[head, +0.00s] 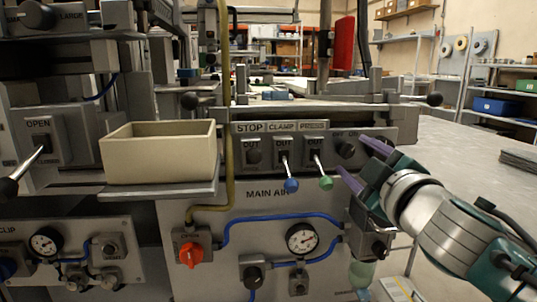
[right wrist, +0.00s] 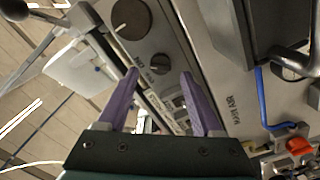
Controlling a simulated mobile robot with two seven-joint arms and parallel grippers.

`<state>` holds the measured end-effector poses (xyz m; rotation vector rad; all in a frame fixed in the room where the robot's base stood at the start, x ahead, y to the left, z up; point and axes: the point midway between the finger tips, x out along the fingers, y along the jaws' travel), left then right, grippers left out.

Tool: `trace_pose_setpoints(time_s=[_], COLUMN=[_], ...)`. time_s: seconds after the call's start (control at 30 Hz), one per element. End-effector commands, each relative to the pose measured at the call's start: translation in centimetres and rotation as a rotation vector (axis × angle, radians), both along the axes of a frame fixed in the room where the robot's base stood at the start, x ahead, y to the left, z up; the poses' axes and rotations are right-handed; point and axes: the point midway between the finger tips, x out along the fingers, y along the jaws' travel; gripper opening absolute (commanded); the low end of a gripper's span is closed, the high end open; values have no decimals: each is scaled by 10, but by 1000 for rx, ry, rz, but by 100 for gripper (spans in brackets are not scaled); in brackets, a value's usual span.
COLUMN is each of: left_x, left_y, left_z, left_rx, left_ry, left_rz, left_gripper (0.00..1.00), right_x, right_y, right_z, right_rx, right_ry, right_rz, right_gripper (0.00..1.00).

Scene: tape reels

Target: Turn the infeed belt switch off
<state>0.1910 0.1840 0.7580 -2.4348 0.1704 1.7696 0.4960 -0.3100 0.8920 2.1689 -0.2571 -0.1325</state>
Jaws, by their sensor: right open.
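A dark rotary knob (head: 346,150) sits at the right end of the front control panel, with small OFF and ON lettering beside it. In the right wrist view, a small round knob (right wrist: 160,64) shows near ON lettering, just beyond my fingertips. No label reading infeed belt is legible, and which way the knob points is unclear. My right gripper (head: 354,158) has its purple fingers spread and empty, close to the panel's right end. The spread fingers also show in the right wrist view (right wrist: 160,76). Contact with the knob cannot be told. My left gripper is not in view.
Blue-knobbed (head: 291,185) and green-knobbed (head: 326,183) levers stick out left of my right gripper. A cream bin (head: 160,152) stands on a ledge at left. A red valve handle (head: 191,255) and pressure gauge (head: 302,239) are lower down. A larger dark disc (right wrist: 131,18) lies beyond the small knob.

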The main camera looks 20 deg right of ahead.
Motion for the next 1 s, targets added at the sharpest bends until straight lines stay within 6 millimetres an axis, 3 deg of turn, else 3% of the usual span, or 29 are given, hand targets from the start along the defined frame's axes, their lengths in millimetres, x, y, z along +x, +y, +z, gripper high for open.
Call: trace_pose_setpoints(time_s=[0.2,0.57,1.0], left_x=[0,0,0], left_y=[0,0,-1], left_z=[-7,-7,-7], left_rx=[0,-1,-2], left_ry=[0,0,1], left_rz=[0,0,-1], left_gripper=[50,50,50], right_x=[23,27,27], right_y=[-6,-7,-7], right_z=[-1,0,0], right_rx=[0,0,0], right_ry=[-1,1,1], right_rz=[-1,-1,-1], right_gripper=[67,66,17])
